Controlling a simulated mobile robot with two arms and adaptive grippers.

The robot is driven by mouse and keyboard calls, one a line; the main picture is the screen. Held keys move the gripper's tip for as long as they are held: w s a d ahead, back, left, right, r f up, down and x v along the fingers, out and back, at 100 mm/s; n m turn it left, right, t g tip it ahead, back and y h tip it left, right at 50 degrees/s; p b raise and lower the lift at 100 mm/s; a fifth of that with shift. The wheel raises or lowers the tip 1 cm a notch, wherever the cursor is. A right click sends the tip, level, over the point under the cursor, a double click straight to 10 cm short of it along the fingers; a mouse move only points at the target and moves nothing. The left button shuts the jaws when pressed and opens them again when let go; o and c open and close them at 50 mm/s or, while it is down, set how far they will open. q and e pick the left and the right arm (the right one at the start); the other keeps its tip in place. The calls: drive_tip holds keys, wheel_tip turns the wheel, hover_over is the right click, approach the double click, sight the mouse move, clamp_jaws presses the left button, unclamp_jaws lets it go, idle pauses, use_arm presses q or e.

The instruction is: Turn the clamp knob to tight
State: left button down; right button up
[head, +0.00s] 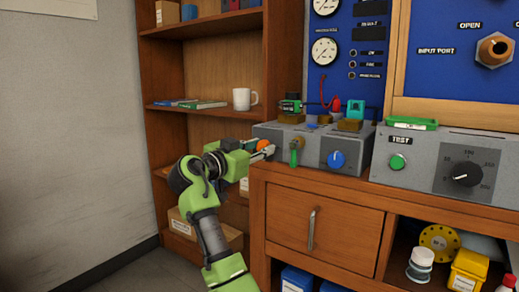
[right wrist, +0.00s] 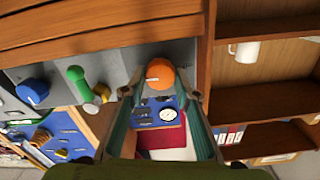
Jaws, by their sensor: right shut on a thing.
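An orange knob (head: 262,145), which I take to be the clamp knob, is at the left end of the grey bench unit (head: 312,142). My right gripper (head: 264,152) is at this knob, with its arm reaching up from below. In the right wrist view the orange knob (right wrist: 160,73) sits between the two fingertips, and the gripper is shut on it. A small pale mark shows on the knob's face. The fingers hide part of the knob in the head view, and I cannot read its setting. My left gripper is not in view.
Close to the gripper, a green lever (head: 295,150) and a blue knob (head: 336,160) are on the same unit. A wooden cabinet (head: 318,222) stands below. A shelf with a white mug (head: 244,99) is behind on the left. Open floor shows at lower left.

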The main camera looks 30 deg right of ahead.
drive_tip(key=shift+f, duration=0.2)
drive_tip(key=o, duration=0.9)
drive_tip(key=shift+o, duration=1)
drive_tip(key=shift+r, duration=0.1)
drive_tip(key=v, duration=1.2)
